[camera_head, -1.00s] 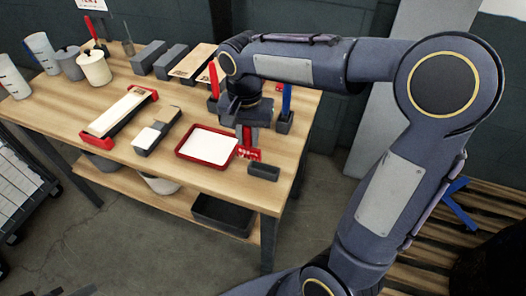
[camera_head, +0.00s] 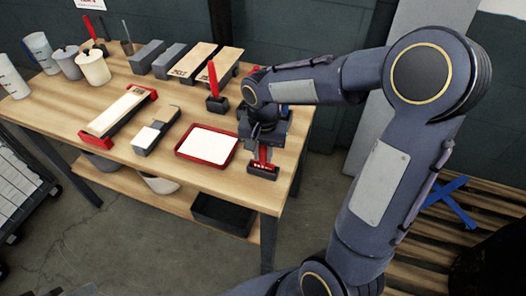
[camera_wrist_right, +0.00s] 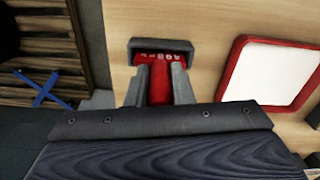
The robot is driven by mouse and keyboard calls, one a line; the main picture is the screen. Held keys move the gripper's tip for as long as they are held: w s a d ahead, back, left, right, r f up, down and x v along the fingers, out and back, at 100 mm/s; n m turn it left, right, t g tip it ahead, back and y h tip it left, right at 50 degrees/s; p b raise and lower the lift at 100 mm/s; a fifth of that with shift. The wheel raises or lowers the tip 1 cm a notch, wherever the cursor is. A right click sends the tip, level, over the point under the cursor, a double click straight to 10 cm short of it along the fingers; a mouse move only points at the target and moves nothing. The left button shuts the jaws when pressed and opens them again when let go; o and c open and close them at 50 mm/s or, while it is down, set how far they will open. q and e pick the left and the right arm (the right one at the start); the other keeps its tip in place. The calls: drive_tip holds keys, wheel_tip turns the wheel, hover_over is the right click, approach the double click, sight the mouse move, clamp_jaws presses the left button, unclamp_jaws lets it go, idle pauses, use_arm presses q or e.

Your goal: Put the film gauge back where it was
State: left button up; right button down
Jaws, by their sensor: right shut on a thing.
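My right gripper (camera_head: 262,153) is shut on the red film gauge (camera_head: 263,158) at the near right corner of the table. In the right wrist view, the two grey fingers (camera_wrist_right: 158,72) grip the gauge's red stem (camera_wrist_right: 160,86). The gauge's marked red end lies within the outline of the dark grey holder (camera_head: 263,173), whose rim (camera_wrist_right: 133,44) frames it in the right wrist view. I cannot tell how deep it sits. My left gripper is not in view.
A red-rimmed tray with a white sheet (camera_head: 207,146) lies just left of the holder. A red-handled tool (camera_head: 212,80) stands in a block behind. My right forearm partly covers blue items near the right edge. Cups (camera_head: 94,67) stand at the far left.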

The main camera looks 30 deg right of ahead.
drive_tip(key=c, duration=1.3)
unclamp_jaws()
drive_tip(key=shift+f, duration=0.1)
drive_tip(key=shift+o, duration=0.2)
wheel_tip(320, 180, up, 12)
drive_tip(key=shift+f+p, duration=0.1)
drive_tip(key=shift+p, duration=0.25)
drive_tip(key=shift+s+r, duration=0.15)
drive_tip(key=shift+r, duration=0.1)
drive_tip(key=s+a+f+n+t+y, duration=0.2)
drive_tip(key=s+n, duration=0.1)
drive_tip(key=s, duration=0.5)
drive_tip(key=s+a+f+n+t+y, duration=0.1)
drive_tip(key=s+a+f+n+t, duration=0.1)
drive_tip(key=s, duration=0.6)
drive_tip(key=shift+s+f+n+t+y, duration=0.3)
drive_tip(key=shift+n+t+y, duration=0.1)
drive_tip(key=shift+n+t, duration=0.4)
